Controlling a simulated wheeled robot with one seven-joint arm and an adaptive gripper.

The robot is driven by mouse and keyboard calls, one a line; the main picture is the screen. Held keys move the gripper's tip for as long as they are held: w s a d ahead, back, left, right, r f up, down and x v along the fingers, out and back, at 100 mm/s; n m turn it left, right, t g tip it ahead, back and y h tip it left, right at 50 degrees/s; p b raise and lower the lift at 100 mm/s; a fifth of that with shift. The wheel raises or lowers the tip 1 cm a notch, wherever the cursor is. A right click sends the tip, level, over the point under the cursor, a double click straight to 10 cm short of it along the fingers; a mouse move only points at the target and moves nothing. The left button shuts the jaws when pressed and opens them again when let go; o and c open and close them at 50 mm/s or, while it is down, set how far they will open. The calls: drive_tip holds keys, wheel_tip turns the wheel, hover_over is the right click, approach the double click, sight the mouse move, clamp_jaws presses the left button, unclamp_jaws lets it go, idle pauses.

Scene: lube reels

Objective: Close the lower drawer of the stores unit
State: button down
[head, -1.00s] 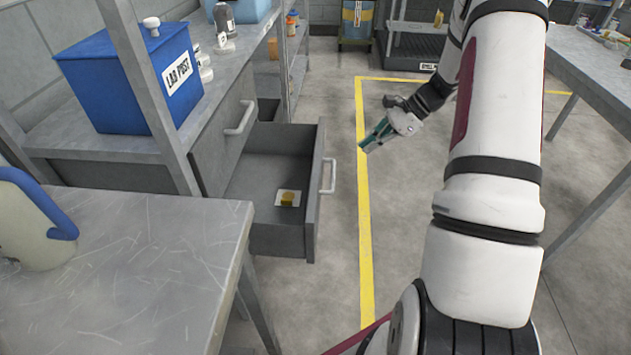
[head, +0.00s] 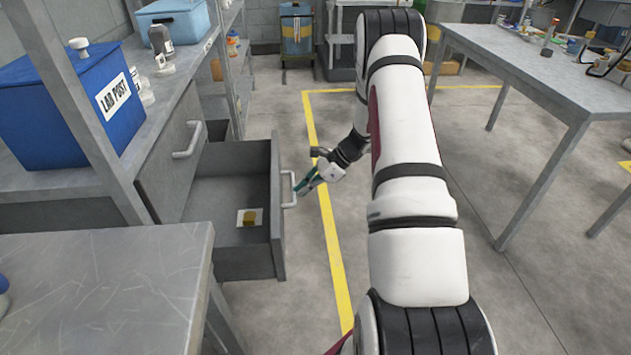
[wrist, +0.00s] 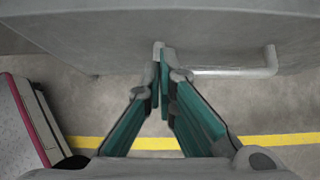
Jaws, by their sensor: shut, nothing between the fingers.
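The lower drawer (head: 277,215) of the grey stores unit stands pulled out to the right in the head view. Inside it lies a white card with a small yellow-brown block (head: 247,217). Its pale bar handle (head: 289,188) is on the front face. My gripper (head: 298,191) is shut and empty, with its green fingers at the handle. In the wrist view the fingertips (wrist: 161,60) point at the drawer front (wrist: 200,25), close to one end of the handle (wrist: 235,72). I cannot tell whether they touch.
The upper drawer (head: 165,150) is shut. A blue LAB POST box (head: 60,115) stands on the unit's top. A scratched metal table (head: 110,270) is in the left foreground, and another table (head: 540,75) stands at right. Open floor with a yellow line (head: 328,225) lies between.

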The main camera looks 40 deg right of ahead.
sight(293, 204)
drive_tip(key=shift+w+a+r, duration=0.1)
drive_tip(key=shift+w+a, duration=0.35)
drive_tip(key=shift+a, duration=0.25)
drive_tip(key=shift+w+a+r, duration=0.1)
drive_tip(key=shift+w+a, duration=0.35)
drive_tip(key=shift+a, duration=0.2)
drive_tip(key=shift+a, duration=0.1)
drive_tip(key=w+a+b, duration=0.1)
drive_tip(key=w+a, duration=0.6)
drive_tip(key=a, duration=0.4)
drive_tip(key=w+a+b, duration=0.2)
drive_tip(key=w+a, duration=0.6)
drive_tip(key=a, duration=0.3)
drive_tip(key=shift+a, duration=0.15)
drive_tip(key=shift+w+a, duration=0.1)
